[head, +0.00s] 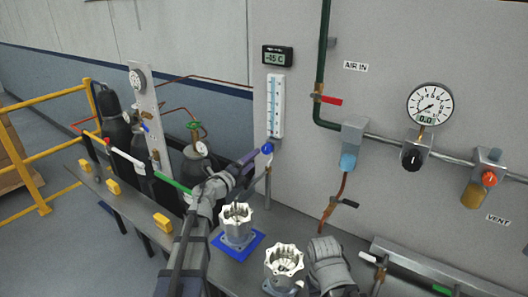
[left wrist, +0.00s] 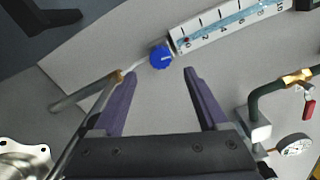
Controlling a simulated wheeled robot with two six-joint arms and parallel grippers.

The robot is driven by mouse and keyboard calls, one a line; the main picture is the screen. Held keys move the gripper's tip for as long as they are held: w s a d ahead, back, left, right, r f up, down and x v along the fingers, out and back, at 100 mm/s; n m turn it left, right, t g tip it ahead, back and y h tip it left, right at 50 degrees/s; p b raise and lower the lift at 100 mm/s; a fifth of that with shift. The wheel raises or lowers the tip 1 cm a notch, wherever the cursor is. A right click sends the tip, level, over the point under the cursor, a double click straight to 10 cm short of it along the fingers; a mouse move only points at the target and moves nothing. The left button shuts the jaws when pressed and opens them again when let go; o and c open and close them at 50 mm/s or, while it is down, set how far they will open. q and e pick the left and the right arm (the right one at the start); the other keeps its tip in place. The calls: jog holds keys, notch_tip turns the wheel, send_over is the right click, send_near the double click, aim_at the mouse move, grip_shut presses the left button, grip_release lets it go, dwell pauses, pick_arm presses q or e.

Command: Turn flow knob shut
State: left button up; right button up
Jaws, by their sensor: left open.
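The flow knob (head: 267,148) is a small blue round knob at the lower end of a white and light-blue flow tube (head: 275,106) on the grey panel. In the left wrist view the blue knob (left wrist: 160,58) lies just beyond the fingertips, between their lines, with a white mark on its face. My left gripper (head: 259,156) reaches up to the knob from the lower left. In the wrist view its two dark purple fingers (left wrist: 158,72) are spread, with nothing between them. A small red mark shows near the tube's 0 end. My right gripper's fingers do not show.
Two whitish machined housings (head: 236,217) (head: 284,262) stand on the bench below. Gas cylinders (head: 116,131) and a yellow railing (head: 38,156) stand left.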

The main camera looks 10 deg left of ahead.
aim_at(265, 150)
pick_arm(q)
jog(key=m, duration=1.2)
jog(key=shift+w, duration=0.1)
jog(key=x, duration=0.7)
jog(key=shift+w+d, duration=0.15)
jog(key=shift+w, duration=0.15)
grip_shut()
